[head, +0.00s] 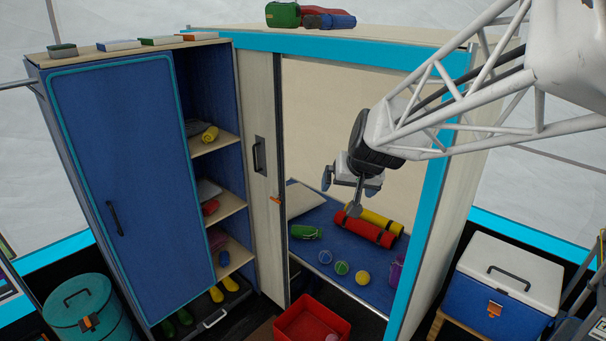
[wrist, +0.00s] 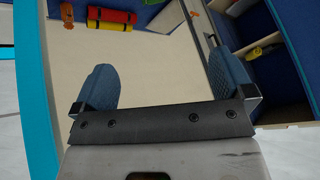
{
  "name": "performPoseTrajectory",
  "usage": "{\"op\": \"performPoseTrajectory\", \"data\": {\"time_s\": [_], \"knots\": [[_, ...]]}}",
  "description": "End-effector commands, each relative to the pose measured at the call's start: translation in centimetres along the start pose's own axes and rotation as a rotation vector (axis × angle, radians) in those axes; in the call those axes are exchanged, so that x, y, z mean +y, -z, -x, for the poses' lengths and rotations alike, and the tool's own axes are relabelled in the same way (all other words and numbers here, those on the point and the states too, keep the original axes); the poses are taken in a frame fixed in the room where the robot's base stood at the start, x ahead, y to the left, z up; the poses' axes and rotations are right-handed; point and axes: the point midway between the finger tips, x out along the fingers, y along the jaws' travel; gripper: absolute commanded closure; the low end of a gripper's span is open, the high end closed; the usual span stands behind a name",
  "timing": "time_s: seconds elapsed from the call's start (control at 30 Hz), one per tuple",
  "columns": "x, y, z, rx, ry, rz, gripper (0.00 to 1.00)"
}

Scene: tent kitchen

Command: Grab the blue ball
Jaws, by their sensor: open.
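I cannot tell for sure which one is the blue ball. My gripper (head: 350,185) hangs in the opening above the bunk, open and empty, well above the balls. In the wrist view its blue fingers (wrist: 160,70) are spread apart with nothing between them. No ball shows clearly in that view.
Red (head: 356,230) and yellow (head: 374,218) rolls lie on the bunk below my gripper. A red crate (head: 312,320) stands on the floor in front. The blue cabinet (head: 135,190) is at left, a cooler (head: 500,290) at right. The opening's cyan-edged post (head: 432,165) stands close to my arm.

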Motion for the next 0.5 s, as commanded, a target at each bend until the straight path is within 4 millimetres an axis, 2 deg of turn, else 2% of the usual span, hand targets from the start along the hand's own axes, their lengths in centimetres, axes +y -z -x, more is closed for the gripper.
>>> {"op": "performPoseTrajectory", "data": {"time_s": [0.1, 0.5], "knots": [[-0.4, 2.5, -2.2, 0.029, 0.008, -0.01, 0.0], [-1.3, 10.1, -9.8, 0.14, 0.016, -0.054, 0.0]]}}
